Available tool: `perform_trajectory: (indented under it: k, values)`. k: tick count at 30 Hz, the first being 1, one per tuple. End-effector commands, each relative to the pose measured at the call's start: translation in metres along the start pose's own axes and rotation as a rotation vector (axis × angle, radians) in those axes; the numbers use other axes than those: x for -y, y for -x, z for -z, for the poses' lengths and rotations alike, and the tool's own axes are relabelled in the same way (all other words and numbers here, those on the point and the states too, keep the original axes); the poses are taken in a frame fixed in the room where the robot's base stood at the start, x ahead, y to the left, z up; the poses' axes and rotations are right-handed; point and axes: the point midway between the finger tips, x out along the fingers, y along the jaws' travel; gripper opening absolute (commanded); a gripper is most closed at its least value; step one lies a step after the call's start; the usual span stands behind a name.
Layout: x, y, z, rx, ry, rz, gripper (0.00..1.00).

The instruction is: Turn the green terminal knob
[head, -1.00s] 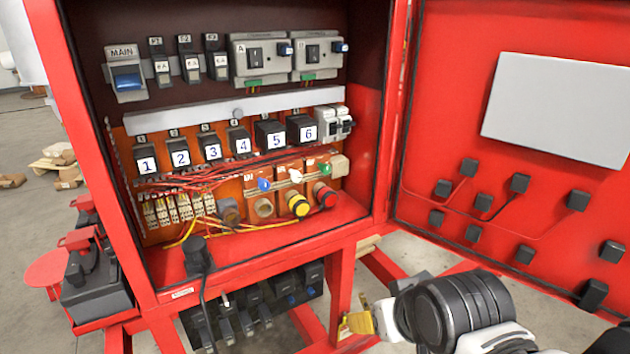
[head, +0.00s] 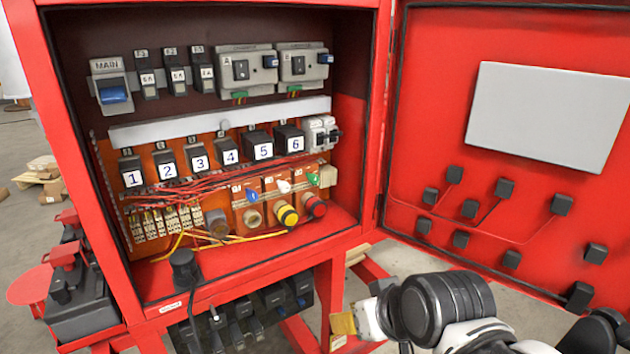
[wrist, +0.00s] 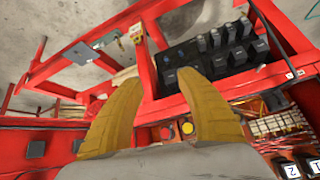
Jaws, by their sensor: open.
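The green terminal knob (head: 313,179) is small and sits at the right end of a row with a blue knob (head: 252,195) and a white knob (head: 284,187), low inside the open red cabinet. My gripper (head: 343,325) is outside and below the cabinet opening at front right, well apart from the knob; only part of its yellow fingers shows there. In the wrist view my gripper (wrist: 162,90) has its two yellow fingers spread with nothing between them. I cannot make out the green knob in the wrist view.
A yellow button (head: 287,215) and a red button (head: 315,206) stick out below the knobs. Red wires (head: 200,187) run to their left. The cabinet's bottom edge (head: 250,262) and the open door (head: 440,120) bound the opening. A black plug (head: 185,268) stands at the front edge.

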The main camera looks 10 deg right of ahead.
Motion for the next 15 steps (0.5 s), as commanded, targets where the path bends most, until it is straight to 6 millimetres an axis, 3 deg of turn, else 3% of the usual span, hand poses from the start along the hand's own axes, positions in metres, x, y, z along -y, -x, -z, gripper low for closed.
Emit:
perform_trajectory:
  k: [4, 7, 12, 15]
  values:
    - [0.025, -0.025, 0.062, -0.147, 0.034, 0.191, 0.44]
    - [0.029, -0.037, 0.119, -0.325, 0.054, 0.299, 0.44]
    - [-0.001, -0.046, 0.197, -0.635, 0.057, 0.347, 0.44]
    - [-0.025, -0.047, 0.223, -0.765, 0.049, 0.327, 0.44]
